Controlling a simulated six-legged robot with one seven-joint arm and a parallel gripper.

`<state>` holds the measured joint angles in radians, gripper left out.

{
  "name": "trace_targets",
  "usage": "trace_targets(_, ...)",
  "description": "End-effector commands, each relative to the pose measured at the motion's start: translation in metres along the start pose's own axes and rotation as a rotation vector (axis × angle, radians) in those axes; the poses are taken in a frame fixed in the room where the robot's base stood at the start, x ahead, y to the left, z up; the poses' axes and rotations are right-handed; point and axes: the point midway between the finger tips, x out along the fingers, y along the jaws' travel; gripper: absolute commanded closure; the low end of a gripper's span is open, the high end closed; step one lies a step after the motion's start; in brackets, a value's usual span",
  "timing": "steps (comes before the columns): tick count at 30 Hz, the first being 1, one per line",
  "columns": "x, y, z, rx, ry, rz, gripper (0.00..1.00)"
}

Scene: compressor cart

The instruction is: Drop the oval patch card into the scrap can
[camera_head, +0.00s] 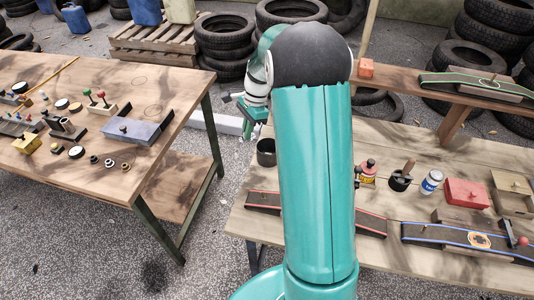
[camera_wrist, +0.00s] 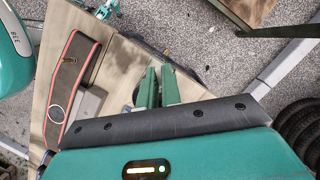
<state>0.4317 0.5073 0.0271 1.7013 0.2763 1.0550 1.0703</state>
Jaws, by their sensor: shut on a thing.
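My gripper (camera_head: 249,128) hangs past the left end of the right-hand bench, and my arm hides part of it. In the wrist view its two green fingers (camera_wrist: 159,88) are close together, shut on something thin. I take this to be the oval patch card, but its shape cannot be made out. A dark open can (camera_head: 266,152), seemingly the scrap can, stands on the bench's far left corner, a little below my gripper in the head view. In the wrist view the fingers largely hide the can.
A red-edged strip (camera_head: 263,202) lies at the bench's front left, partly behind my arm. A blue-edged strip (camera_head: 430,236), bottles and a red box (camera_head: 466,193) stand to the right. The left table (camera_head: 120,170) carries many small parts. A floor gap separates the tables.

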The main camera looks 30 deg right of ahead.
Motion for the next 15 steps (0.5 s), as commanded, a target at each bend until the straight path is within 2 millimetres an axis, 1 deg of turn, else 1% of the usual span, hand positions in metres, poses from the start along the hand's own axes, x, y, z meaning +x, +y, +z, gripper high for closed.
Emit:
trace_targets(1,-0.021,0.008,-0.013,0.136,0.001,-0.044,1.00)
trace_targets(3,-0.042,0.016,-0.027,0.321,-0.002,-0.096,1.00)
trace_targets(6,-0.066,0.027,-0.043,0.533,-0.004,-0.153,1.00)
trace_targets(9,-0.080,0.034,-0.053,0.672,-0.006,-0.190,1.00)
trace_targets(11,-0.085,0.036,-0.056,0.719,-0.006,-0.202,1.00)
trace_targets(13,-0.087,0.037,-0.058,0.748,-0.007,-0.208,1.00)
trace_targets(15,-0.084,0.036,-0.059,0.758,-0.008,-0.209,1.00)
